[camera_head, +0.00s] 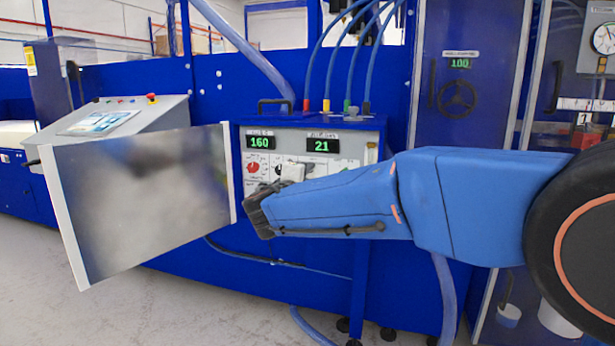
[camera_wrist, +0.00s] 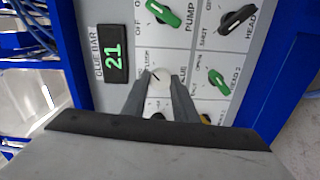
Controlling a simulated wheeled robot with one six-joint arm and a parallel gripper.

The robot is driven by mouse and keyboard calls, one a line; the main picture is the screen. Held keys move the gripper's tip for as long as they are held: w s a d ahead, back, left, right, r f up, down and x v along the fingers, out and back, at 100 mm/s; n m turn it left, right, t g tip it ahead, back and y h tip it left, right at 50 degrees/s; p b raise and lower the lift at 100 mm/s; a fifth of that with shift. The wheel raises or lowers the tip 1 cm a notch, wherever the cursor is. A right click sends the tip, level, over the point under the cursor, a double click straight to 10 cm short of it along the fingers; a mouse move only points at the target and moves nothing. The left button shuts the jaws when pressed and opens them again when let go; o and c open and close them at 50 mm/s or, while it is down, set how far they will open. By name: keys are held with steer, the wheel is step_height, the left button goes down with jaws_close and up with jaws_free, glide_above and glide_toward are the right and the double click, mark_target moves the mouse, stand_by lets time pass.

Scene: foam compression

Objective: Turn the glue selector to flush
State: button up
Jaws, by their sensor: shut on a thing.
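My gripper (camera_wrist: 162,84) is shut on this knob, with one grey finger on each side. In the head view my gripper (camera_head: 289,174) is at the panel of the blue glue cabinet (camera_head: 300,123), and my arm hides the lower panel and the knob.
In the wrist view, a green pump knob (camera_wrist: 162,13), a black head knob (camera_wrist: 237,19) and another green knob (camera_wrist: 219,82) sit close by. In the head view, an open metal door (camera_head: 140,210) stands left of the panel. A red knob (camera_head: 253,168) is near my gripper.

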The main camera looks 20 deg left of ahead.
steer(key=shift+f+m, duration=0.1)
steer(key=shift+m, duration=1)
steer(key=o, duration=1.1)
steer(key=shift+c, duration=0.2)
steer(key=shift+s, duration=0.15)
steer(key=s, duration=1.7)
